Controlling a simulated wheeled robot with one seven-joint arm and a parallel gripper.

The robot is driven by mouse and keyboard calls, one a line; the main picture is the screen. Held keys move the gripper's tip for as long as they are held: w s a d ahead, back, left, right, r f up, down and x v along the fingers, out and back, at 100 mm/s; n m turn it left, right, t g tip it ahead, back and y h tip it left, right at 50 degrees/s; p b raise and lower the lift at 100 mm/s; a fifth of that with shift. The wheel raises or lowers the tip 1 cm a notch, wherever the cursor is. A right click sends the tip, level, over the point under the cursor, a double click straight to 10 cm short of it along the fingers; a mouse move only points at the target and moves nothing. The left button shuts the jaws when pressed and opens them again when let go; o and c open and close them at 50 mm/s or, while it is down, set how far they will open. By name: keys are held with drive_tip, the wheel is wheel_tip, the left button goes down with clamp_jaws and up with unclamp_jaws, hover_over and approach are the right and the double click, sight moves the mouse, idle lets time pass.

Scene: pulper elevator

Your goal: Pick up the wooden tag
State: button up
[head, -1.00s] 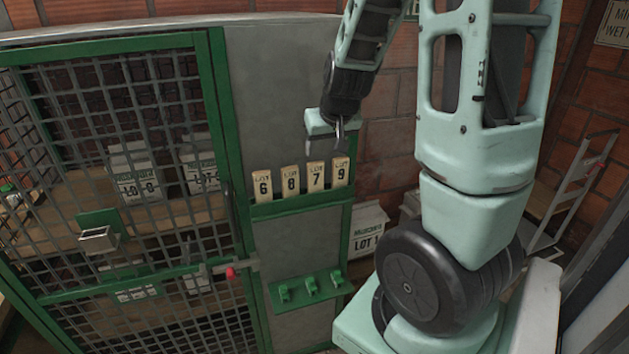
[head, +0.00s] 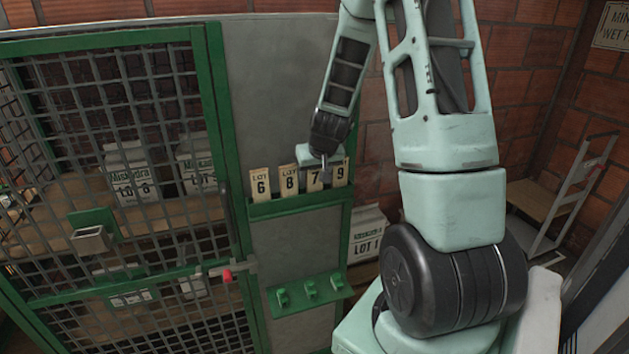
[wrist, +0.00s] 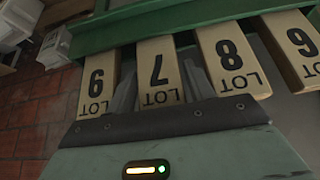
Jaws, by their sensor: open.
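Several cream wooden tags stand in a row on a green rack (head: 300,205): LOT 6 (head: 260,185), LOT 8 (head: 289,184), LOT 7 (head: 313,182) and LOT 9 (head: 340,173). My gripper (head: 325,172) is in front of the right-hand tags and partly covers 7 and 9. In the wrist view, the row is upside down and my open gripper (wrist: 160,88) has one finger on each side of the 7 tag (wrist: 158,68). Tag 9 (wrist: 96,88) is just left of the fingers, tag 8 (wrist: 232,56) just right. Finger contact with tag 7 cannot be told.
A green-framed mesh door (head: 215,110) with a red-knobbed latch (head: 228,276) is left of the rack. A LOT 1 sack (head: 368,240) stands right of the panel, and a hand truck (head: 570,190) farther right.

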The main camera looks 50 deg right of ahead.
drive_tip(key=shift+x, duration=0.75)
drive_tip(key=c, duration=0.7)
drive_tip(key=shift+c, duration=0.2)
drive_tip(key=shift+r, duration=0.2)
